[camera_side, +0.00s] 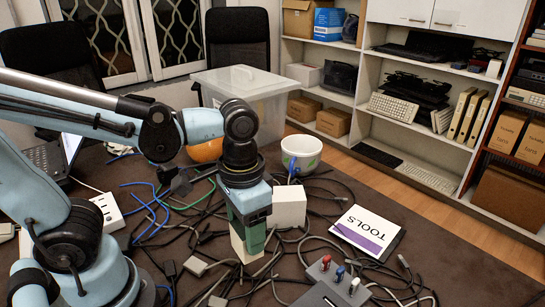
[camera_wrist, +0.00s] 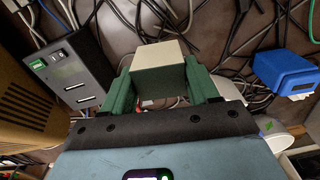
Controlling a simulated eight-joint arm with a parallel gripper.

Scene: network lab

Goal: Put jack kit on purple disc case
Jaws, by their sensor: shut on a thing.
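My gripper (camera_side: 250,232) has green fingers and points down over the dark, cable-strewn table. It is shut on a small cream box, the jack kit (camera_side: 240,250), whose lower part shows below the fingers. In the wrist view the jack kit (camera_wrist: 158,53) sits between the two green fingers of my gripper (camera_wrist: 160,78). I cannot tell whether it touches the table or cables. The purple disc case (camera_side: 365,233) is a flat white case with a purple band and the word TOOLS. It lies to the right of my gripper, apart from it, with its top clear.
Many loose cables (camera_side: 215,240) cover the table. A white box (camera_side: 290,207) and a white pot (camera_side: 301,153) stand behind my gripper. A grey device (camera_side: 330,290) with coloured plugs lies at the front. The wrist view shows a blue box (camera_wrist: 285,73) and a black device (camera_wrist: 73,72).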

